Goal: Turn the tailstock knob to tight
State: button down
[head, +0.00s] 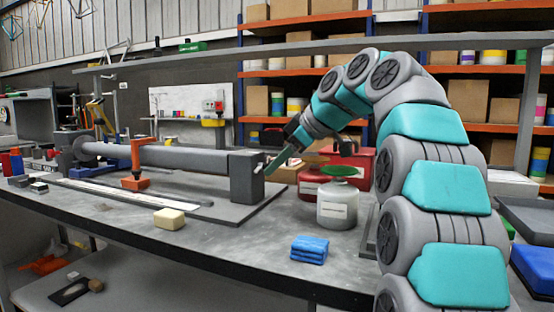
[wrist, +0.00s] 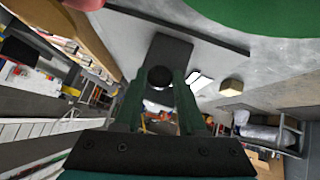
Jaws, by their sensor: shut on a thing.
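The tailstock (head: 246,176) is a grey upright block at the right end of a long grey tube on the bench. In the wrist view it shows as a dark block (wrist: 172,50), with the round black tailstock knob (wrist: 160,77) on its near face. My gripper (head: 269,170) reaches the block from the right, its green fingers pointing down and left. In the wrist view, my gripper (wrist: 160,86) has one finger on each side of the knob and is shut on it. Small white labels (wrist: 199,80) show beside the block. In the head view, the fingers hide the knob.
A grey pot with a green lid (head: 337,205) stands right of the tailstock, before a red case (head: 362,168). A blue cloth stack (head: 309,250) and a cream block (head: 169,219) lie near the front edge. An orange clamp (head: 136,170) stands by the tube.

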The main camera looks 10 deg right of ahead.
jog(key=g+p, duration=0.1)
jog(key=m+g+y+p, duration=0.1)
jog(key=p, duration=0.1)
jog(key=shift+w+d, duration=0.15)
jog(key=shift+w, duration=0.1)
jog(key=shift+r+m+g+y, duration=0.1)
jog(key=shift+m+g+y, duration=0.2)
dwell(0.3)
jog(key=c, duration=0.5)
grip_release()
jog(key=shift+s, duration=0.1)
